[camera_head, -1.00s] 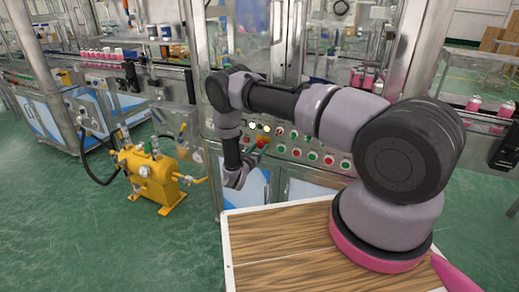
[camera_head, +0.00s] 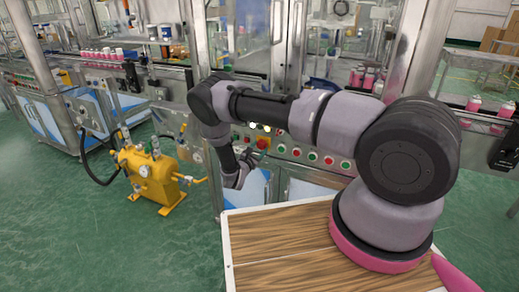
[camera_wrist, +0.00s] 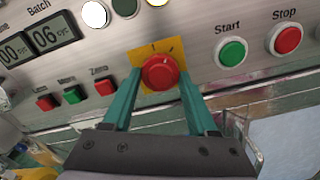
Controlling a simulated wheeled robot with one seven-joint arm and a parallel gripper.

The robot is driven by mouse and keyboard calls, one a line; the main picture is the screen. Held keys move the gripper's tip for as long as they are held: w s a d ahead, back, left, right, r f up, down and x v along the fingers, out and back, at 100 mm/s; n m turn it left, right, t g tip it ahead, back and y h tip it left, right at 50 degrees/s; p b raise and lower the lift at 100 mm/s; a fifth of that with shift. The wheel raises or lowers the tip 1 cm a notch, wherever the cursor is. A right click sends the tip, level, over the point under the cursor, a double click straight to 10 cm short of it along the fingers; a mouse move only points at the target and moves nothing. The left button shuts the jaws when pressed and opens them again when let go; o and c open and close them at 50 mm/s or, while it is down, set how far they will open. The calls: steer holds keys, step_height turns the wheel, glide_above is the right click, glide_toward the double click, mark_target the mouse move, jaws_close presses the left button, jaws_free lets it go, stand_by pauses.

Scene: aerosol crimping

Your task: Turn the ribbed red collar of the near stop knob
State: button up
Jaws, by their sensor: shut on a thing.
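The near stop knob (camera_wrist: 161,72) is round and red and sits on a yellow plate (camera_wrist: 140,53) on the metal control panel. In the head view the red knob (camera_head: 263,143) shows small beside my wrist. My gripper (camera_wrist: 160,84) has two teal fingers, one on each side of the knob's collar, and is shut on it. The ribs of the collar are too small to make out. In the head view my gripper (camera_head: 252,160) is small and partly hidden.
A green Start button (camera_wrist: 232,53) and a red Stop button (camera_wrist: 285,39) are to the right on the panel. Small buttons (camera_wrist: 73,95) and a Batch display (camera_wrist: 52,36) are to the left. A yellow machine (camera_head: 153,175) stands on the floor at left.

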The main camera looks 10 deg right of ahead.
steer(key=shift+m, duration=0.5)
steer(key=o, duration=1.4)
steer(key=v, duration=1)
steer(key=shift+s+a, duration=0.2)
steer(key=shift+s, duration=0.05)
